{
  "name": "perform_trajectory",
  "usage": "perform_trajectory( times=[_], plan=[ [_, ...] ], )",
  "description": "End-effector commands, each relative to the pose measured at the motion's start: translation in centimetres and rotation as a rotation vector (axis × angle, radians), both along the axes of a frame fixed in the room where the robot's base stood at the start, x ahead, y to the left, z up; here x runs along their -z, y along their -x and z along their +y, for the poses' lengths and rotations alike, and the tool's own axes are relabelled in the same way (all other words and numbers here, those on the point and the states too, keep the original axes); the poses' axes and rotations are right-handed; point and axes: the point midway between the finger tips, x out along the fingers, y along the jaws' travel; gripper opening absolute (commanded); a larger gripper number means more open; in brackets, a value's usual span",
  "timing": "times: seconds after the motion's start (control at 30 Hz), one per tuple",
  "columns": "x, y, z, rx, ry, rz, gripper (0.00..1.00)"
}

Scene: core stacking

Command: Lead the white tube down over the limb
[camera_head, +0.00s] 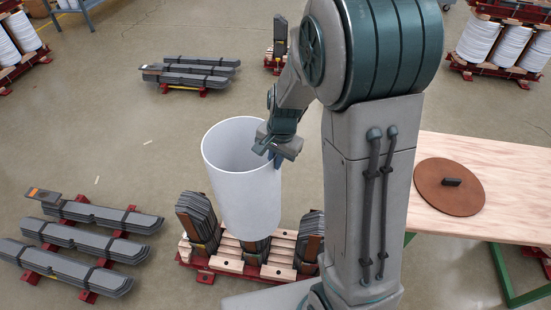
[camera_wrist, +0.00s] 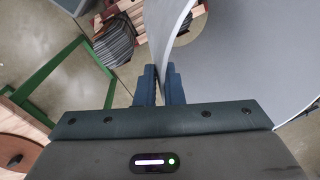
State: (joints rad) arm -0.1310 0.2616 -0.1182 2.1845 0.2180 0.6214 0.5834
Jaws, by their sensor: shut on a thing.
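The white tube (camera_head: 241,190) hangs nearly upright. My gripper (camera_head: 275,152) is shut on its upper rim, at the right side of the tube; in the wrist view the fingers (camera_wrist: 160,75) pinch the thin wall (camera_wrist: 178,40). Below stands the core with three limbs of stacked dark plates: a left limb (camera_head: 198,220), a middle limb (camera_head: 256,250) and a right limb (camera_head: 309,238). The tube's lower edge overlaps the middle limb in the head view and hides its top. I cannot tell whether the tube is around that limb or only above it.
The core's red base (camera_head: 205,272) and wooden blocks (camera_head: 228,262) lie under the tube. A wooden table (camera_head: 505,185) with a round brown lid (camera_head: 450,187) stands at right. Plate stacks (camera_head: 105,215) lie at left. The floor (camera_head: 130,130) between is clear.

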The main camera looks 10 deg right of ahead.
Motion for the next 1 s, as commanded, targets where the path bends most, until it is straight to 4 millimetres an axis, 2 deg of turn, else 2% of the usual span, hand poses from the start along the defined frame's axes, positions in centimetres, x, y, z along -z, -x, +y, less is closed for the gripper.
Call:
perform_trajectory(
  times=[0.7,1.0],
  plan=[
    [2.2,0.0,0.0,0.001,-0.001,-0.001,0.00],
    [2.5,0.0,0.0,0.000,0.000,-0.001,0.00]
  ],
)
